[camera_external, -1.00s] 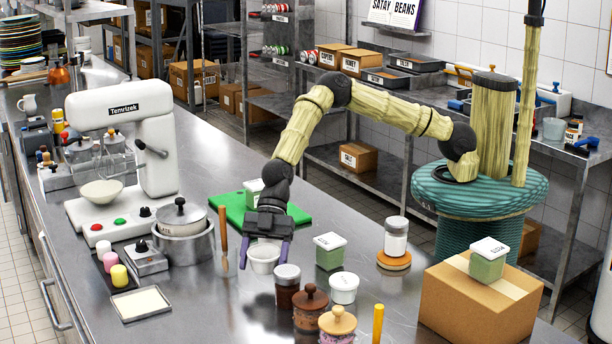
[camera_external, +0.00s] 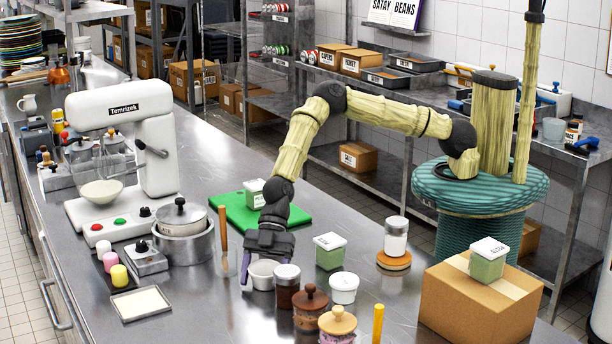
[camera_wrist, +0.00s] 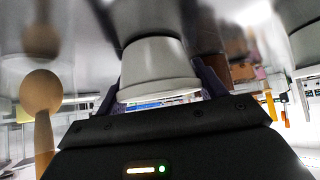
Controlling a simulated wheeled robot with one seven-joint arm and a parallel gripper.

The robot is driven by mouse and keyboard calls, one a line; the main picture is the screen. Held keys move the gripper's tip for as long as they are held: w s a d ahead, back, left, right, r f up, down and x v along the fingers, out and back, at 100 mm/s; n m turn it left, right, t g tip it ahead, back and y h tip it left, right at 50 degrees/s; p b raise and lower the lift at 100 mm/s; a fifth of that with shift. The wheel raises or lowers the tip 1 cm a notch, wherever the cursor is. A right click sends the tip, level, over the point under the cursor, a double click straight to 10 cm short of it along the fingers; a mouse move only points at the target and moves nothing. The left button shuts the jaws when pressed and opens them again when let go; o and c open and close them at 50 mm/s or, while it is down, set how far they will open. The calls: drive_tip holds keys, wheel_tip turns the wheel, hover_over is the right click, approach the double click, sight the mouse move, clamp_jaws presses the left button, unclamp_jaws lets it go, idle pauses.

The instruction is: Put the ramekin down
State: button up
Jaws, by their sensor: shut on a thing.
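The white ramekin (camera_external: 263,274) is between the purple fingers of my gripper (camera_external: 265,268), low at the steel counter (camera_external: 215,305). In the wrist view the ramekin (camera_wrist: 158,72) sits between both fingertips (camera_wrist: 160,88), with its reflection right against its base. It looks level and at or very near the counter surface; I cannot tell if it touches. My gripper is shut on it. Its right side in the outside view is close to a dark brown jar with a pale lid (camera_external: 287,287).
A wooden-handled tool (camera_external: 223,238) stands upright just left of my gripper. Jars with wooden knobs (camera_external: 311,305), a white tub (camera_external: 343,288) and a green container (camera_external: 328,252) crowd the right. A pot (camera_external: 183,242) stands further left. Bare counter lies in front.

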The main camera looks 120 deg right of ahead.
drive_tip(key=o, duration=0.8)
drive_tip(key=shift+f, duration=0.1)
drive_tip(key=shift+o, duration=0.2)
drive_tip(key=shift+r, duration=0.2)
drive_tip(key=b+v, duration=0.1)
drive_tip(key=v, duration=1.1)
drive_tip(key=shift+b, duration=0.3)
